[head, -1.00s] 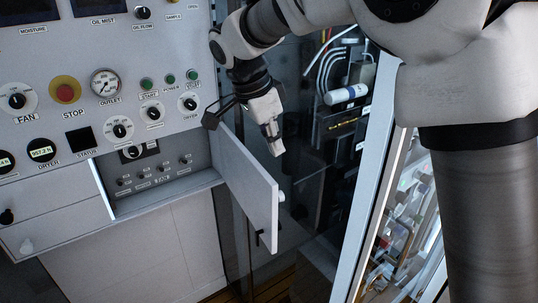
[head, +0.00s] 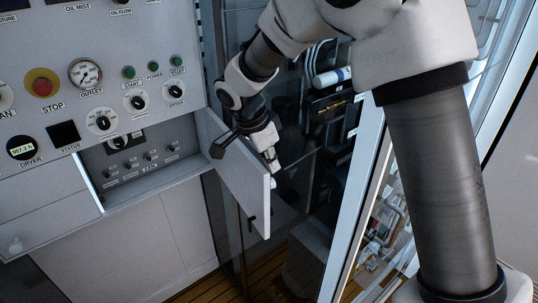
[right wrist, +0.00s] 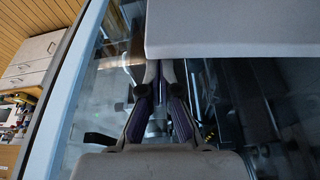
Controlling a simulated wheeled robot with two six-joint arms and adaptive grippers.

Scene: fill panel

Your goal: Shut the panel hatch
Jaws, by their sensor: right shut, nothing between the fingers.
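The panel hatch (head: 240,178) is a light grey door standing open. It juts out from the right side of a recess (head: 150,160) with small knobs in the grey panel. My right gripper (head: 275,165) is on the hatch's outer, right-hand side, near its upper free corner. I cannot tell whether it touches the hatch. In the right wrist view the closed fingers (right wrist: 158,72) point at the hatch's pale slab (right wrist: 235,30), which covers the upper right, and the tips are close to its edge. The gripper is empty. My left gripper is not in view.
The panel carries a red stop button (head: 42,87), an outlet gauge (head: 85,74) and several knobs. A glass-fronted cabinet with a pale frame post (head: 352,215) stands right of the hatch. Wooden floor (head: 205,290) shows below.

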